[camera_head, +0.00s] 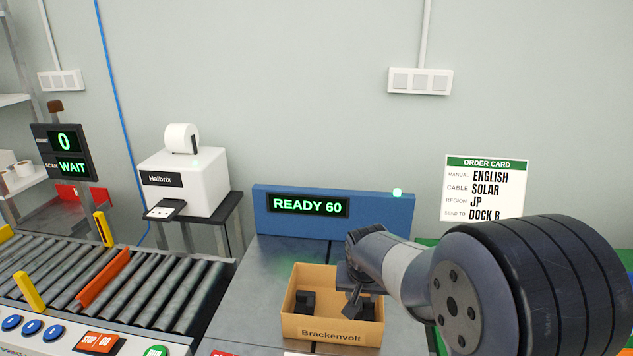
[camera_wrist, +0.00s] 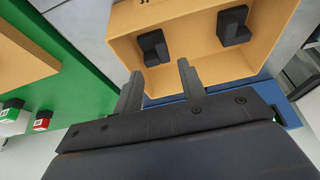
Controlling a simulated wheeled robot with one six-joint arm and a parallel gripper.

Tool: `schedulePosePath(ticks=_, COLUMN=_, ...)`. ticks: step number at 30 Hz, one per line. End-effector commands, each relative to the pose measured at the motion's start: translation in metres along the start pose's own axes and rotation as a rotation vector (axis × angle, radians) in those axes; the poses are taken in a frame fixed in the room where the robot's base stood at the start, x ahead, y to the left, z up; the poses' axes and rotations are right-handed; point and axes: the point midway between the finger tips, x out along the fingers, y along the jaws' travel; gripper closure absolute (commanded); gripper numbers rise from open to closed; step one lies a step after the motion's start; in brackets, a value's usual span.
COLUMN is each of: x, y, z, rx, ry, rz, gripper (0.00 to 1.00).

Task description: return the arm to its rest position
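My arm comes in from the right in the head view and ends at my gripper (camera_head: 353,303), which overlaps the right part of the open cardboard box (camera_head: 330,327) marked Brackenvolt. In the wrist view my gripper (camera_wrist: 158,82) has its two fingers apart with nothing held between them. The box (camera_wrist: 195,45) lies just beyond the fingertips. Two black blocks (camera_wrist: 152,47) (camera_wrist: 233,25) stand inside it. In the head view the left block (camera_head: 306,302) shows, while my gripper partly hides the right side.
A blue READY 60 panel (camera_head: 333,214) stands behind the box. A roller conveyor (camera_head: 150,290) with orange and yellow guides is at left, with a white Halbrix printer (camera_head: 184,180) behind it. An order card (camera_head: 486,187) hangs at right. A green surface (camera_wrist: 75,95) lies beside the box.

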Motion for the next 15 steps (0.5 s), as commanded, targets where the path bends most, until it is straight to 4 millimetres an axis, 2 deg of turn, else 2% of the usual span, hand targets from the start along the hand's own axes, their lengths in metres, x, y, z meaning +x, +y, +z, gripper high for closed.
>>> schedulePosePath(ticks=3, x=0.024, y=0.000, z=0.002, rx=0.000, ry=-0.006, rz=0.002, gripper=0.61)
schedulePosePath(ticks=15, x=0.091, y=0.001, z=0.001, rx=0.000, ry=-0.004, rz=0.001, gripper=0.61)
